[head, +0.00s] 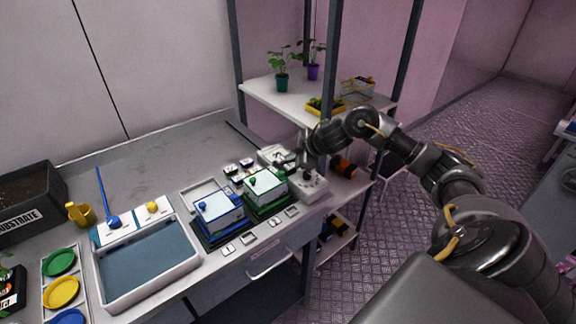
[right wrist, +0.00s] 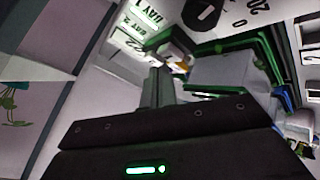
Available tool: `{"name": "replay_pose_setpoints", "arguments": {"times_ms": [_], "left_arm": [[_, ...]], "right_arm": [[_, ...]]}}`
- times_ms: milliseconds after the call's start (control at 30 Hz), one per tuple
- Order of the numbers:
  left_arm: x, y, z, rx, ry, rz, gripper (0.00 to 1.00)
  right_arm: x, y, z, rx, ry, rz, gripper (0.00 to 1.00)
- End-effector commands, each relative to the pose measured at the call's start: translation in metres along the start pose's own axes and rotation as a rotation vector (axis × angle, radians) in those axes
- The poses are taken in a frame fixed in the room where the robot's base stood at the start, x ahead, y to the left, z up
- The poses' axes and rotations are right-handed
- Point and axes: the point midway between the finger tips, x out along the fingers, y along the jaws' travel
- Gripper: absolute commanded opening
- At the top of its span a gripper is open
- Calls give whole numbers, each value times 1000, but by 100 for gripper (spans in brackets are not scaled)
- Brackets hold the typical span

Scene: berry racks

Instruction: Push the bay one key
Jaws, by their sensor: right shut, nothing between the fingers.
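My right gripper (head: 299,158) is shut and empty, low over the back right of the bench. In the right wrist view its closed fingers (right wrist: 157,90) point at a white panel (right wrist: 118,52) with green-lit lettering that seems to read DAY 1 and BAY 2. In the head view the white panel (head: 272,154) lies just left of the gripper, partly covered by it. I cannot make out which key is bay one, nor whether the fingertips touch one. My left gripper is not in view.
A green-trimmed box (head: 265,185) and a blue-trimmed box (head: 219,214) stand in front. A white dial unit (head: 311,187) is close to the gripper. A shelf post (head: 330,80) rises beside my right arm. A water tray (head: 150,262) is further left.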

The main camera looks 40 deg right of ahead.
Motion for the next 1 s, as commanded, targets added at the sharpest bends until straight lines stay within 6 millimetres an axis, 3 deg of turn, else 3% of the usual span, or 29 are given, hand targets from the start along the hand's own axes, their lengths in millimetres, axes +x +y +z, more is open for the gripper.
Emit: {"name": "replay_pose_setpoints", "arguments": {"times_ms": [1000], "left_arm": [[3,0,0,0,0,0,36]], "right_arm": [[8,-6,6,1,-1,-1,0]]}}
